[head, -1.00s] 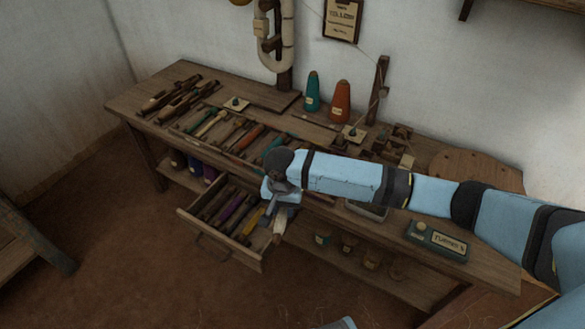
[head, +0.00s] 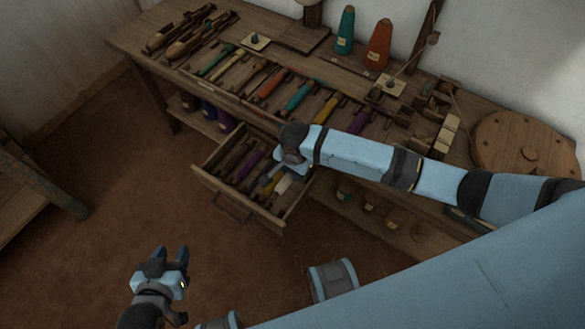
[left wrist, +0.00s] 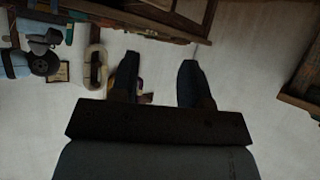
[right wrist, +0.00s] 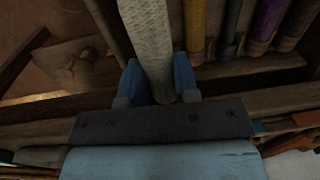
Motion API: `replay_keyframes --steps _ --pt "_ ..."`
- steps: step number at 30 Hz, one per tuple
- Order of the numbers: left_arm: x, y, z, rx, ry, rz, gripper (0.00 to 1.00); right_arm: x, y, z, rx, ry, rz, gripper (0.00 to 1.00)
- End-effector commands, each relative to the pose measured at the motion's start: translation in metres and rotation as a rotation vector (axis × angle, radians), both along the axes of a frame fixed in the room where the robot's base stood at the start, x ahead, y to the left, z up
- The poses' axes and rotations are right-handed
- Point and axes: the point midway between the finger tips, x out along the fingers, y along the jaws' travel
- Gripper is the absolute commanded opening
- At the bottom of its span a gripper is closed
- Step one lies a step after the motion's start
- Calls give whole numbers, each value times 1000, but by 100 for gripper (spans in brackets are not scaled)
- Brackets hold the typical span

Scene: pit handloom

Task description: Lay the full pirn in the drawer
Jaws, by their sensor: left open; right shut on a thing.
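My right gripper (head: 280,178) is shut on a pale, cream-wound pirn (head: 284,184) at the right end of the open drawer (head: 238,207). In the right wrist view the pirn (right wrist: 150,35) sits between the blue fingers (right wrist: 158,85), beside a yellow pirn (right wrist: 194,25) and several dark and purple ones. I cannot tell whether the held pirn touches the drawer floor. My left gripper (head: 170,254) is open and empty, low over the floor in front of the bench; its fingers (left wrist: 160,78) also show in the left wrist view.
The bench top (head: 125,42) carries rows of coloured pirns and shuttles. An orange cone (head: 379,46) and a teal cone (head: 345,32) stand at the back. A round wooden disc (head: 527,147) lies at the right. The earth floor (head: 110,180) left of the drawer is clear.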

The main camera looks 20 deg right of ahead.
Motion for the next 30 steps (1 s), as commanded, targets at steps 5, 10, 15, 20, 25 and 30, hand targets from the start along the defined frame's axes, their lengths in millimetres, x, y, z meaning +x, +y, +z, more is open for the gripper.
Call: replay_keyframes --steps 5,10,15,20,25,30 --pt "4 -4 -11 -20 -31 -7 43 0 0 -26 1 -1 1 1" --pt "6 -10 -11 -52 -61 -15 43 1 -1 -43 0 -3 1 1" --pt "7 -11 6 -56 -70 -17 43 0 1 -51 2 1 0 1" --pt "6 -9 2 -49 -64 -14 43 0 0 -63 1 1 0 1" --pt "6 -7 -1 -45 -60 -13 43 0 0 -70 1 1 0 1" --pt "6 -7 -1 -44 -60 -12 43 0 0 -72 1 0 1 1"
